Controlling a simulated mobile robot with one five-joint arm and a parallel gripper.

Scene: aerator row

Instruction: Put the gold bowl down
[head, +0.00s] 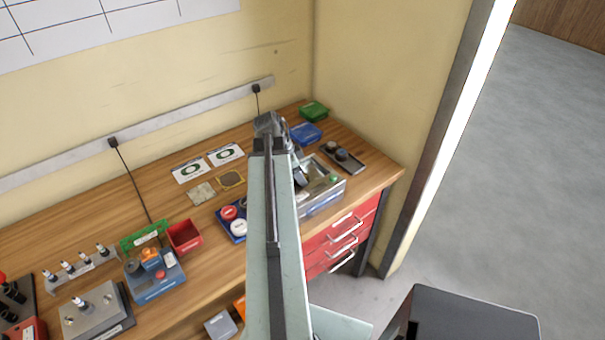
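I cannot make out a gold bowl in the head view; my arm hides part of the bench. My arm reaches up over the workbench (112,209) and bends down on its far side. The dark end part of my gripper (298,174) shows partly beside the arm, over or in a grey metal tray (324,199). Its fingertips are not clear, and I cannot tell whether it holds anything. A small green round item (334,179) lies in the tray. A flat square with a gold-brown edge (231,180) lies left of my arm.
A blue tray with red and white round pieces (238,227) is close left of my arm. A dark tray with round parts (343,156) and blue (305,133) and green (314,111) bins stand right. A red bin (185,237) and fixtures crowd the left. A wall backs the bench.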

